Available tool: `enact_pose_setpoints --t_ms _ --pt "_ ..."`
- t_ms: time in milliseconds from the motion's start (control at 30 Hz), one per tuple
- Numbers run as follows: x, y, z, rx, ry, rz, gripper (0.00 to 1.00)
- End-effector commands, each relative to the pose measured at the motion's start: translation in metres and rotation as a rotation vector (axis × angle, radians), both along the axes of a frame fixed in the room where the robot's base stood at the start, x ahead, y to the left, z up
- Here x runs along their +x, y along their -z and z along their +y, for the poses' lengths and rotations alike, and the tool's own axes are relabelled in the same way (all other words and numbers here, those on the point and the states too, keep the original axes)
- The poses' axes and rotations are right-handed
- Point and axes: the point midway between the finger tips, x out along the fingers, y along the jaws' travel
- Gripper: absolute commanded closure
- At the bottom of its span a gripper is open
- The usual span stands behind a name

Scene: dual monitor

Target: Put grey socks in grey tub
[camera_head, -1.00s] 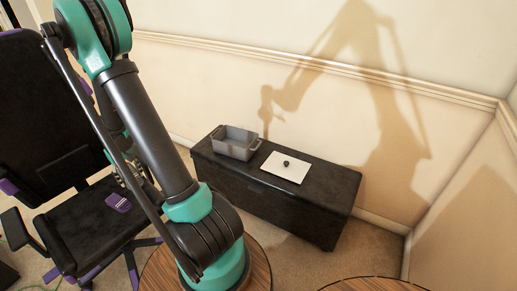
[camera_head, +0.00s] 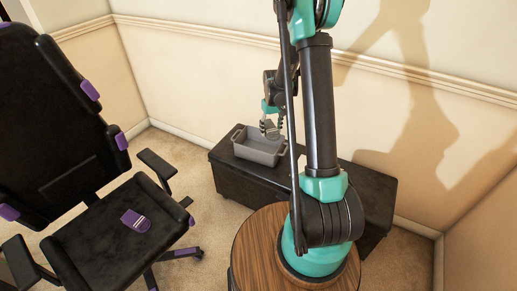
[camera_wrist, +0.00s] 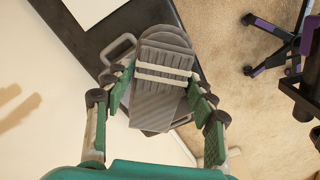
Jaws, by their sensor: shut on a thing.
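The grey socks (camera_wrist: 165,65) are a folded bundle with a pale band, held between the green fingers of my gripper (camera_wrist: 160,100). In the head view my gripper (camera_head: 270,122) is shut on the socks and hangs over the grey tub. The grey tub (camera_head: 258,155) is an open box with end handles, standing on the left part of the black bench. In the wrist view the tub (camera_wrist: 120,48) lies behind the socks, which hide much of it. I cannot tell how far the socks are above the tub's floor.
The black bench (camera_head: 235,182) stands along the wall. A white sheet (camera_wrist: 90,8) lies on it beside the tub. A black chair (camera_head: 105,232) at left carries a purple folded item (camera_head: 136,221). A round wooden table (camera_head: 250,250) is in front.

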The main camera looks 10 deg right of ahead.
Motion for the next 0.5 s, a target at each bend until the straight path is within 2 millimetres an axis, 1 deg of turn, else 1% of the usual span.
enact_pose_setpoints --t_ms 33,100,200,333,400,500 --pt "0.019 0.004 0.004 0.0 -0.087 0.0 0.72" --pt "0.043 0.01 0.01 0.0 -0.221 0.0 0.72" --pt "0.074 0.017 0.018 0.0 -0.402 0.0 0.72" --pt "0.103 0.025 0.026 0.0 -0.588 0.0 0.72" --pt "0.112 0.028 0.029 0.0 -0.655 0.0 0.72" --pt "0.12 0.033 0.032 0.0 -0.71 0.0 0.72"
